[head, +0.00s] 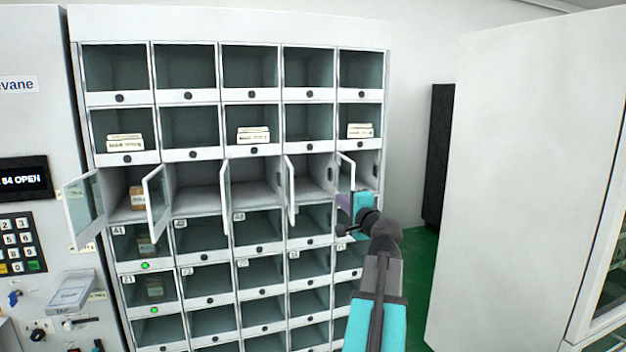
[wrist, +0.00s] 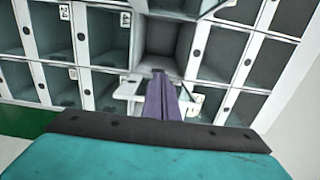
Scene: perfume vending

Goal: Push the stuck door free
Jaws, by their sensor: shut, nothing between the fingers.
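A white cabinet (head: 230,27) holds rows of small glass-fronted compartments. Along its third row several doors stand swung open, among them the far-left door (head: 84,208), a second door (head: 156,203) and the far-right door (head: 345,172). I cannot tell by look which door is stuck. My gripper (head: 345,203) is shut and empty, just below the far-right open door; contact cannot be told. In the wrist view its purple fingers (wrist: 159,78) are together and point at an open compartment (wrist: 160,38). A door panel (wrist: 185,6) juts out at the top there.
A panel with a keypad (head: 20,243) and a lit display reading OPEN (head: 25,180) stands at the left. Small boxes (head: 254,134) sit in some compartments. A large white cabinet (head: 520,180) stands at the right. Green floor (head: 420,270) shows between the cabinets.

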